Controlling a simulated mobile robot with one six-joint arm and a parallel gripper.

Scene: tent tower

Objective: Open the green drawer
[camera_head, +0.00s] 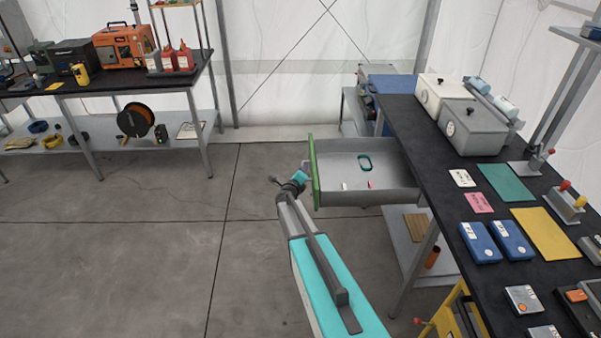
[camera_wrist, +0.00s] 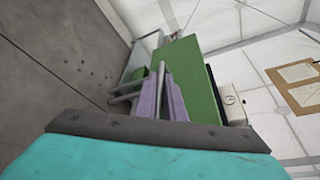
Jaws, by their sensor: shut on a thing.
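The green drawer (camera_head: 315,172) stands pulled well out from under the dark-topped workbench on the right. Its green front faces left and its grey tray shows inside. In the wrist view its green front (camera_wrist: 203,88) fills the middle, tilted. My gripper (camera_head: 301,177) is at the outer side of the front, by the handle. In the wrist view my gripper's fingers (camera_wrist: 163,90) are closed together on the grey drawer handle (camera_wrist: 124,97). The exact grip is partly hidden by the fingers.
The workbench (camera_head: 415,130) carries grey boxes, blue cases and coloured sheets. A yellow object (camera_head: 455,312) stands beneath it. Another table (camera_head: 130,80) stands at the far left. The floor left of the drawer is clear.

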